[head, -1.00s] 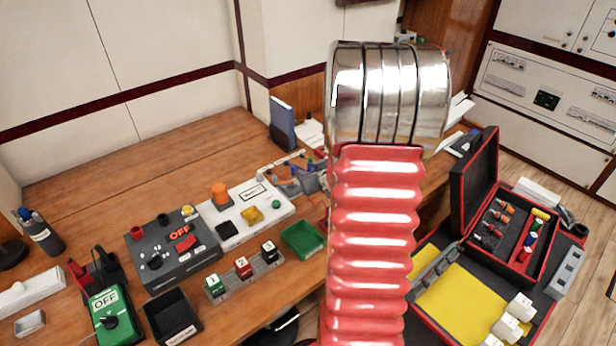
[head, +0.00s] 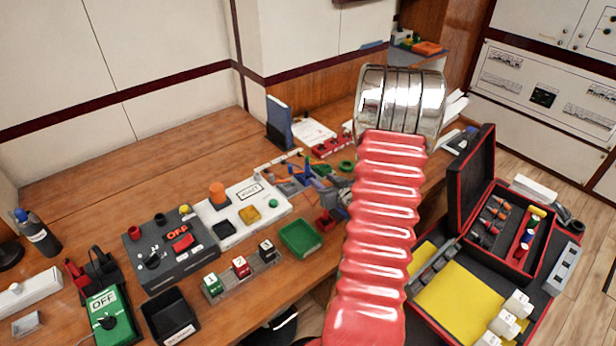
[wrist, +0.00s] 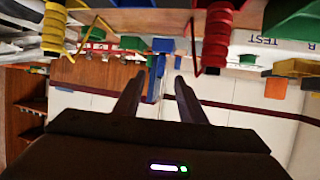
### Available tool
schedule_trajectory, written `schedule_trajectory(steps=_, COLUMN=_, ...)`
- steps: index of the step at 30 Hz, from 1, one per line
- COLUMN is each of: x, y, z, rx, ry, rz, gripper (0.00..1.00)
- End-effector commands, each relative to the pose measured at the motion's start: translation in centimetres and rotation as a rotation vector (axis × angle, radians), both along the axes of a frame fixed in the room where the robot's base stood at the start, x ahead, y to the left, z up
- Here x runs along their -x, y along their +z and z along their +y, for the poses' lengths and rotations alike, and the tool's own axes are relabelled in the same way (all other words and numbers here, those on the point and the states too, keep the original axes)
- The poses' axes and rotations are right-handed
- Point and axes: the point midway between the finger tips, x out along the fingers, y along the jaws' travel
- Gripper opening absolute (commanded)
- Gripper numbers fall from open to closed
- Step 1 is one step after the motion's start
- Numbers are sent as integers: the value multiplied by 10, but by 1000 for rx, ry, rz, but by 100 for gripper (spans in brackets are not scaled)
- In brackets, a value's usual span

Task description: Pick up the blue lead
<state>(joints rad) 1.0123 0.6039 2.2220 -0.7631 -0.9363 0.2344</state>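My gripper (wrist: 158,84) is open in the wrist view, its two dark fingers apart with nothing held between them. In the head view its grey end (head: 328,190) shows small beside my red arm, over the desk's right part. A small blue piece (wrist: 162,46) shows beyond the fingertips in the wrist view; I cannot tell whether it is the blue lead. A yellow coiled lead (wrist: 54,28) and a red coiled lead (wrist: 216,36) hang on either side, apart from the fingers. In the head view, small blue parts (head: 293,168) lie by the gripper, too small to make out.
A white test panel (head: 240,208), a green tray (head: 300,238) and numbered blocks (head: 240,266) stand left of my arm. A blue binder (head: 280,121) stands behind. An open black-and-red case (head: 472,190) is at right. The desk's back left is clear.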

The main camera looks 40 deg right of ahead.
Motion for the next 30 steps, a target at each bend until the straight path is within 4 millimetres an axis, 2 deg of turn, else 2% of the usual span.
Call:
schedule_trajectory(steps=9, x=-42, y=-19, z=-14, rx=0, ry=2, rz=1, gripper=37)
schedule_trajectory(steps=15, x=-63, y=-27, z=-23, rx=0, ry=2, rz=0, gripper=37)
schedule_trajectory(steps=30, x=-71, y=-30, z=-26, rx=0, ry=0, rz=0, gripper=37)
